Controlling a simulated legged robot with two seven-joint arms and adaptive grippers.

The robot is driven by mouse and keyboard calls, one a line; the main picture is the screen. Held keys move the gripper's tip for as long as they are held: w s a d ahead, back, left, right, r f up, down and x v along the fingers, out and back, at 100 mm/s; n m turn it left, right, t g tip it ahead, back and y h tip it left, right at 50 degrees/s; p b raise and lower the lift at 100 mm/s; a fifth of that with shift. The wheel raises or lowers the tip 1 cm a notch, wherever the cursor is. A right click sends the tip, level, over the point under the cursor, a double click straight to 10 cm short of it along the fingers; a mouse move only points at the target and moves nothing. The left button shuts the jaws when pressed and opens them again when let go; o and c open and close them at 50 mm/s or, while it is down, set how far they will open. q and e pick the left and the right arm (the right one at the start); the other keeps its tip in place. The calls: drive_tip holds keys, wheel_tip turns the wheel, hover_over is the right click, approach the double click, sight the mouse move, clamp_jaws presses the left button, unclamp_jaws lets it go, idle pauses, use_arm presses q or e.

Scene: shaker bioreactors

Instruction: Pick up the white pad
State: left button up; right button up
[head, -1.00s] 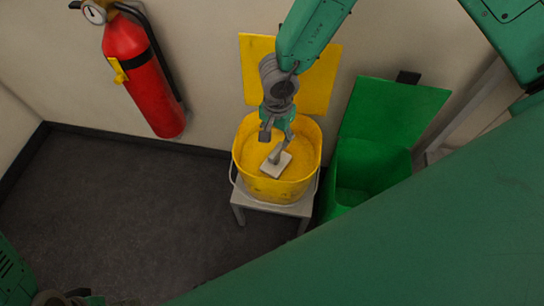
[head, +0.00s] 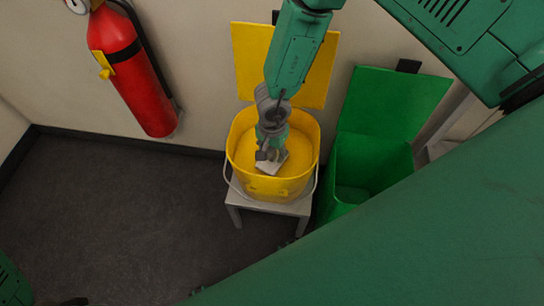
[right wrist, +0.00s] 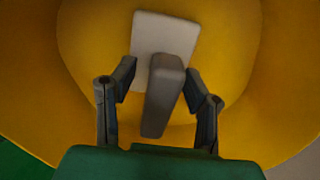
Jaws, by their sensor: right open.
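The white pad (head: 269,168) lies inside the yellow bucket (head: 283,188). In the right wrist view its pale plate (right wrist: 152,32) has a grey block-shaped handle (right wrist: 163,105) standing up from it toward the camera. My right gripper (head: 268,153) is down inside the bucket, over the pad and partly covering it. In the right wrist view the open fingers (right wrist: 158,84) stand on either side of the handle, with gaps visible. Only a dark sliver, perhaps of my left gripper (head: 75,301), shows at the bottom left.
The bucket stands on a small grey stool (head: 235,207), its yellow lid (head: 250,60) raised behind. A green bin (head: 372,165) with a raised lid stands to the right. A red fire extinguisher (head: 135,80) hangs on the wall. The floor at left is clear.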

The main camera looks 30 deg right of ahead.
clamp_jaws()
wheel_tip(320, 180, up, 10)
drive_tip(key=p, duration=0.3)
drive_tip(key=shift+p, duration=0.4)
